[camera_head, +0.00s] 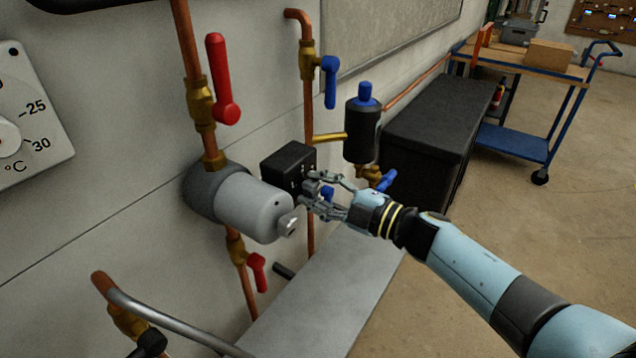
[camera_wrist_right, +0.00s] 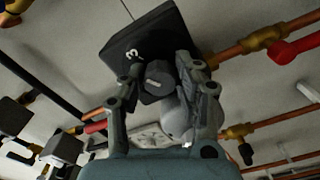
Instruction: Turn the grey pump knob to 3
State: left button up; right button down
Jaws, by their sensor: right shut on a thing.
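The pump (camera_head: 252,208) is a light grey cylinder on a copper pipe against the wall. A black control box (camera_head: 288,162) sits on it at its right. The grey pump knob (camera_wrist_right: 157,78) stands out from the face of this box in the right wrist view. A white 3 (camera_wrist_right: 133,55) is printed on the face beside it. My right gripper (camera_head: 318,190) is at the box's front face, and its two fingers are closed around the knob. In the head view the fingers hide the knob. I cannot tell which number the knob points to.
A red lever valve (camera_head: 224,85) is above the pump and a smaller red one (camera_head: 257,272) below. Blue-handled valves (camera_head: 330,80) and a dark cylinder (camera_head: 362,132) stand close to my right gripper. A black chest (camera_head: 430,125) and a blue cart (camera_head: 520,140) are behind.

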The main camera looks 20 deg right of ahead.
jog(key=shift+f+m, duration=0.1)
jog(key=shift+m, duration=0.3)
jog(key=c, duration=1)
grip_release()
jog(key=shift+o, duration=0.2)
jog(key=shift+s+d, duration=0.1)
jog(key=v, duration=1.1)
jog(key=shift+s+d, duration=0.3)
